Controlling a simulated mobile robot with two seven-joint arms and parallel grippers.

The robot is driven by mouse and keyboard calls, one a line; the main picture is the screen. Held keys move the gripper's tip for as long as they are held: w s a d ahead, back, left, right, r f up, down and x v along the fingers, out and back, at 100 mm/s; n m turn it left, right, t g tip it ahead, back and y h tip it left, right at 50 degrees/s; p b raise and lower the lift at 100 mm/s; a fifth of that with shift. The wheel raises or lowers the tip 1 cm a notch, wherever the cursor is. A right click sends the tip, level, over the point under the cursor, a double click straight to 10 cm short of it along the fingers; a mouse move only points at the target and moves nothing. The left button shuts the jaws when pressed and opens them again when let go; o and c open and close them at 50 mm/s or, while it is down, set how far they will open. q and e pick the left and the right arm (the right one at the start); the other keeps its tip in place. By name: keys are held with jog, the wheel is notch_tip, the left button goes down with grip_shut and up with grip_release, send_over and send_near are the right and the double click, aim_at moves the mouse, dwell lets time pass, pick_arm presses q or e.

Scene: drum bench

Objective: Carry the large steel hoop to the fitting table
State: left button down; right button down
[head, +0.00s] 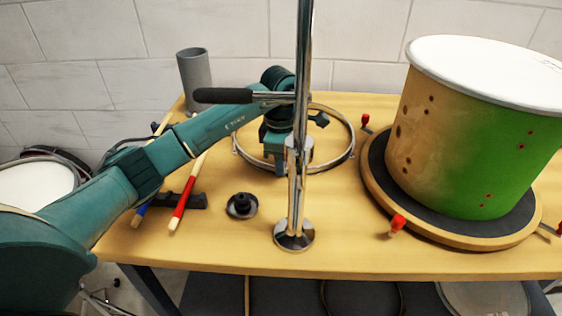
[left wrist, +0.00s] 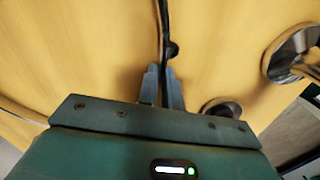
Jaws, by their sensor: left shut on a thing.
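The large steel hoop (head: 350,152) is a thin metal ring at the back middle of the wooden bench in the head view. I cannot tell whether it touches the bench top. My left gripper (head: 275,168) is shut on the hoop's near left side, partly hidden by the chrome stand. In the left wrist view, the fingers (left wrist: 163,88) close around the hoop's band (left wrist: 164,30), which runs away between them. No table apart from this bench clearly shows as the fitting table. My right gripper is not in view.
A chrome stand (head: 296,210) with a black-handled crossbar rises in front of the hoop. A green-and-wood drum (head: 470,140) stands on a round base (head: 380,195) at right. Drumsticks (head: 182,205), a black knob (head: 241,205) and a grey cylinder (head: 194,72) are at left.

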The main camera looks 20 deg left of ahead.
pick_arm(q)
jog(key=c, duration=1.6)
grip_release()
jog(key=shift+o, duration=0.2)
notch_tip(320, 180, up, 12)
jog(key=shift+s+p, duration=0.15)
jog(key=shift+p, duration=0.15)
jog(key=shift+r, duration=0.1)
